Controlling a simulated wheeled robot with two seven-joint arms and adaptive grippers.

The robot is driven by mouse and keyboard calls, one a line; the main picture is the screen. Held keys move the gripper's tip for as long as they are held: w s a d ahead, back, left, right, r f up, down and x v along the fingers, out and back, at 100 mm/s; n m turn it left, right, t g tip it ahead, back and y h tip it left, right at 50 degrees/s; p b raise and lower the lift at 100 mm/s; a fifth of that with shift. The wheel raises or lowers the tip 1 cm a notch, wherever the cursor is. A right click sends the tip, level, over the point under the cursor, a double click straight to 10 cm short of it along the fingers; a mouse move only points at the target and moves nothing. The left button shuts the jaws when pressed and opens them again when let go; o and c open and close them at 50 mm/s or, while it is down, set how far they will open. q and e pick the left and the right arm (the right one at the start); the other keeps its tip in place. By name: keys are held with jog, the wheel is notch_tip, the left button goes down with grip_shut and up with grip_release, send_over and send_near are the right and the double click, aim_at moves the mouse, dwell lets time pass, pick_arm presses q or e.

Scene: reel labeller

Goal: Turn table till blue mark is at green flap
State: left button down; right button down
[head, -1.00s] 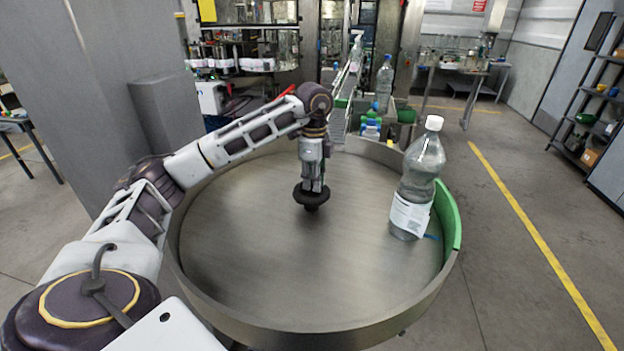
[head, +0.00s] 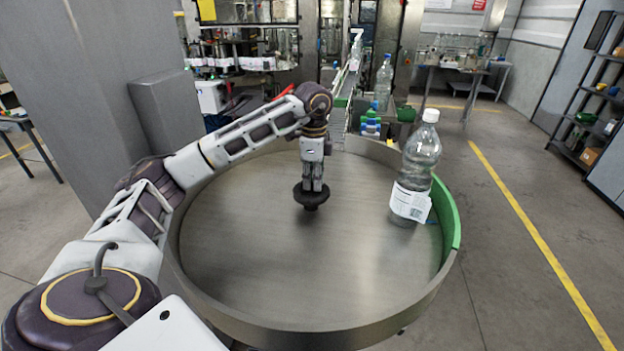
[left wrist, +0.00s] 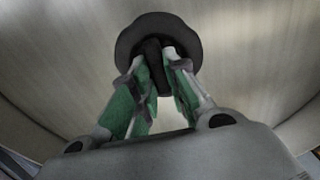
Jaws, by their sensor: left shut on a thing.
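The round steel turntable (head: 250,240) has a raised rim. My left gripper (head: 312,187) points down at its middle and is shut on the black knob (head: 311,200). In the left wrist view the fingers (left wrist: 158,70) are closed around the stem of the knob (left wrist: 128,40). The green flap (head: 447,215) stands along the right side of the rim. A clear bottle (head: 421,150) with a white cap and white label stands upright on the table, just left of the flap. A small bit of blue mark (head: 433,219) shows between bottle and flap, mostly hidden by the bottle.
A conveyor (head: 345,90) with bottles beside it leads away behind the table. A grey pillar (head: 110,80) stands at the left. A shelf (head: 590,120) is at the far right. The floor right of the table is clear.

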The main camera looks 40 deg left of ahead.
pick_arm(q)
jog(key=c, duration=1.4)
grip_release()
jog(key=shift+s+a+r, duration=0.1)
jog(key=shift+a, duration=0.2)
jog(key=shift+d, duration=0.1)
jog(key=shift+d+r, duration=0.1)
jog(key=shift+r, duration=5.85)
jog(key=shift+a, duration=0.2)
jog(key=shift+s+d, duration=0.1)
